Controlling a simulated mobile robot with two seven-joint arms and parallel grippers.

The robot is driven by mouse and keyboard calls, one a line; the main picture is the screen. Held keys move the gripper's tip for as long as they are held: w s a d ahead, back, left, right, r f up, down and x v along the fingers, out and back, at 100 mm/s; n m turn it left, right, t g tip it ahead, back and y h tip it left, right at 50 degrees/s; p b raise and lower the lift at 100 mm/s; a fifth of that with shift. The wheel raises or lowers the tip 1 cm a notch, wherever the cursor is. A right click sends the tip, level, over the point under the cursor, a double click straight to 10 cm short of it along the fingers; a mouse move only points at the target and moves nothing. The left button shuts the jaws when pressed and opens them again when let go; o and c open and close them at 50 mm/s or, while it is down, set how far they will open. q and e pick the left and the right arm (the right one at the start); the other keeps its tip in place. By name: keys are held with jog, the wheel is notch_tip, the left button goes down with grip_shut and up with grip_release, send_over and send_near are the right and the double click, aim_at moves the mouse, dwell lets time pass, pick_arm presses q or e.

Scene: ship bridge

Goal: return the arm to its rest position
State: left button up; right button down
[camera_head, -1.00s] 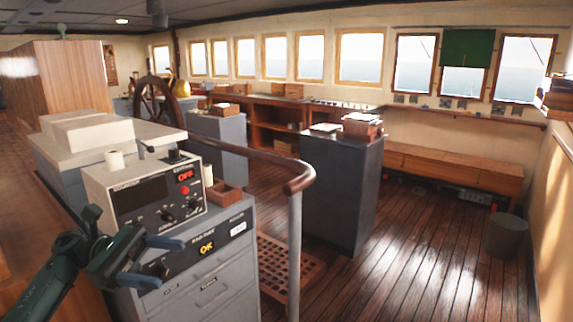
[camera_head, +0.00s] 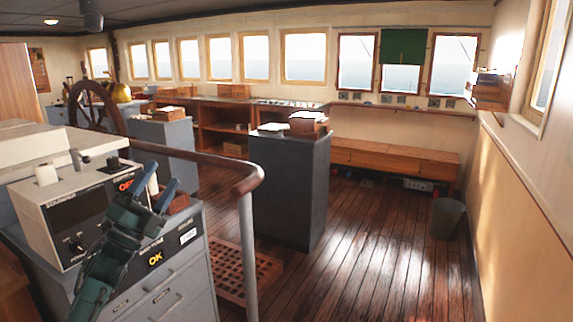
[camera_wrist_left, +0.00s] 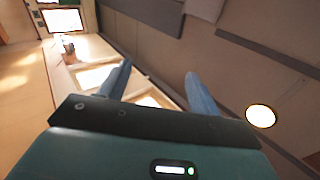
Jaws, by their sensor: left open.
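My left gripper (camera_head: 162,180) is in front of the grey console box in the head view, its fingers pointing up. In the left wrist view the two blue fingers (camera_wrist_left: 158,72) stand apart with nothing between them. That wrist camera looks toward the ceiling and upper windows. My left arm comes in from the bottom left and hides part of the box front. My right gripper is in neither view.
The control box (camera_head: 75,222) stands on a grey cabinet (camera_head: 175,295) close to my left arm. A curved handrail (camera_head: 247,183) is just to the right. A dark grey cabinet (camera_head: 285,195) stands beyond it.

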pick_arm(q)
jog(key=w+a+f+n+g+y, duration=0.25)
jog(key=a+f+n+y, duration=0.4)
jog(key=n, duration=0.55)
jog(key=w+a+f+n+g+y, duration=0.2)
jog(key=w+a+f+n+y, duration=0.15)
jog(key=f+n+y, duration=0.5)
jog(key=s+d+f+n+g+h, duration=0.1)
jog(key=s+d+f, duration=0.25)
jog(key=f, duration=0.25)
jog(key=s+d+f+n+g, duration=0.1)
jog(key=s+d+f+g, duration=0.15)
jog(key=s+f, duration=0.2)
jog(key=s+d+f+g+h, duration=0.1)
jog(key=s+d+f, duration=0.4)
jog(key=s, duration=0.5)
jog(key=s+d+f+g+h, duration=0.1)
jog(key=s+d+f, duration=0.4)
jog(key=s, duration=0.6)
jog(key=s+d+f+g+h, duration=0.1)
jog(key=s+d+f, duration=0.4)
jog(key=s, duration=0.5)
jog(key=shift+s+f+g+h, duration=0.25)
jog(key=shift+f+g+h, duration=0.05)
jog(key=shift+f+g, duration=0.3)
jog(key=shift+n, duration=0.25)
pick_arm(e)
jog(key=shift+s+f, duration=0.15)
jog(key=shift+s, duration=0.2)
